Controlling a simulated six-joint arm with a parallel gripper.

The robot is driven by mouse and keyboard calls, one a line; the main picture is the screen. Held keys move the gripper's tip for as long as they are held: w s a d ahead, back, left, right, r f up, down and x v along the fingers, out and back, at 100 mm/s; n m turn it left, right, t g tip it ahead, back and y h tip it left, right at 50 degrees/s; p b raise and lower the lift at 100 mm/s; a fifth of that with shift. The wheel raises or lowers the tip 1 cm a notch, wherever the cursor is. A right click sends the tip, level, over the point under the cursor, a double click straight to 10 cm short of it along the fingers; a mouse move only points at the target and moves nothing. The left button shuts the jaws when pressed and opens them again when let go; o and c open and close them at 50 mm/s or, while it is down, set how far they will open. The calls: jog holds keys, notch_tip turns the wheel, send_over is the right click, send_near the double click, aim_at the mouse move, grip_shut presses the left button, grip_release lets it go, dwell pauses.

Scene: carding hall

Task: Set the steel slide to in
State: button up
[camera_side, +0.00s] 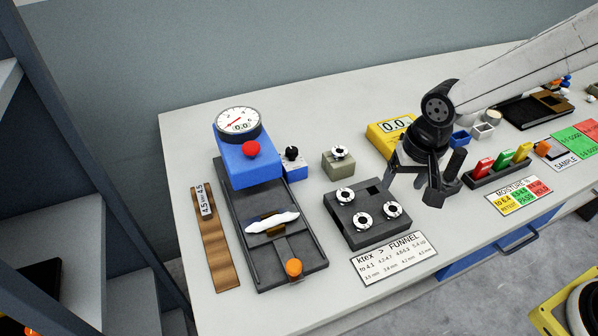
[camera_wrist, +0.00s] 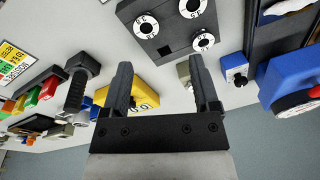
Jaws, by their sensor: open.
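The steel slide (camera_side: 283,250) is a grey bar with an orange knob (camera_side: 293,268) at the front end of a long black base (camera_side: 258,278). A white fibre piece (camera_side: 272,223) lies across the base just behind it. A blue gauge body (camera_side: 248,165) with a round dial stands on the base's back end. In the wrist view part of the black base (camera_wrist: 262,45) shows at the right, but the slide is out of view. My gripper (camera_side: 438,188) is open and empty, well to the right of the slide, above the table; its fingers also show in the wrist view (camera_wrist: 162,75).
A dark block with round pieces (camera_side: 345,230) stands between the slide and my gripper. A label card (camera_side: 393,259) lies before it. A yellow display (camera_side: 388,138) stands behind my gripper, and a rack of coloured blocks (camera_side: 497,170) to its right. A wooden strip (camera_side: 216,250) lies left of the base.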

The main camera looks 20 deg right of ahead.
jog(key=a+f+m+g, duration=0.1)
jog(key=a+m, duration=0.2)
jog(key=a, duration=0.9)
jog(key=m, duration=0.2)
send_over(294, 265)
jog(key=shift+f+g+h, duration=0.3)
jog(key=shift+f, duration=0.4)
jog(key=shift+f, duration=0.1)
jog(key=shift+f, duration=3.8)
grip_shut()
